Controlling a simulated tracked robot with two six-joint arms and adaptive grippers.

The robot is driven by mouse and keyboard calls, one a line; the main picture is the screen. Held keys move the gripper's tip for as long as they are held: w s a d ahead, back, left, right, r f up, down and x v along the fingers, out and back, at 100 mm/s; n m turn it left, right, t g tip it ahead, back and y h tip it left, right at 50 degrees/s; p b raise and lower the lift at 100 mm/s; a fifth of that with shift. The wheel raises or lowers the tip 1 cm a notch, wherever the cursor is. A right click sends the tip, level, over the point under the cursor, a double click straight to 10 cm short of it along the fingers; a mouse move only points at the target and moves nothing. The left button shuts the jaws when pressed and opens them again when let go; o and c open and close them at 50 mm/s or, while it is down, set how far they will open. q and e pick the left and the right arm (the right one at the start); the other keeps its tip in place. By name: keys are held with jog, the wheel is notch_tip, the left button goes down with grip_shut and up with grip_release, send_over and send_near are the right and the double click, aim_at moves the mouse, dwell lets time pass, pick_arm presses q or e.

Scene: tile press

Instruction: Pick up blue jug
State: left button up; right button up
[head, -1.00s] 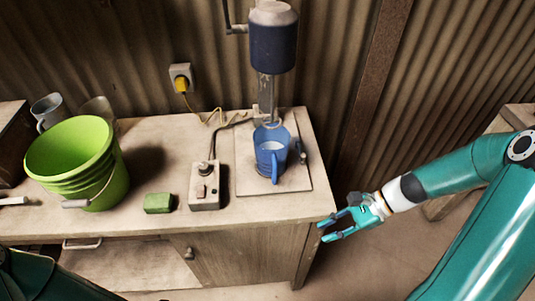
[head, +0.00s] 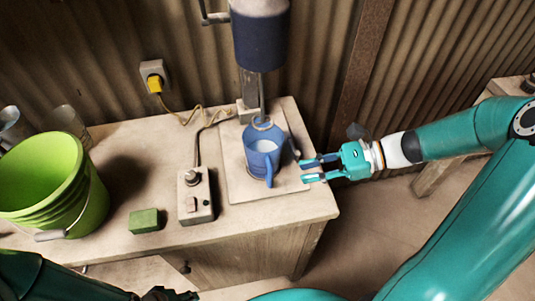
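The blue jug (head: 259,145) stands upright on a pale square base plate (head: 236,190) under the dark mixer head. Its handle faces the front, slightly right, and pale contents show inside. My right gripper (head: 311,170) is open and empty, just right of the jug, with its fingers pointing left toward it. A gap shows between the fingertips and the jug. At the bottom left, part of my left arm shows with a dark end piece (head: 170,294), which may be the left gripper; its fingers cannot be made out.
The mixer (head: 261,40) hangs over the jug, its shaft reaching down to it. A switch box (head: 195,195) and green block (head: 145,220) sit left of the plate. A green bucket (head: 82,200) stands far left. A yellow plug (head: 154,85) is in the wall socket.

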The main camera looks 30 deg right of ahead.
aim_at(270, 186)
jog(key=p+x, duration=0.1)
jog(key=x, duration=0.9)
jog(key=shift+f, duration=0.1)
jog(key=shift+c, duration=0.2)
grip_shut()
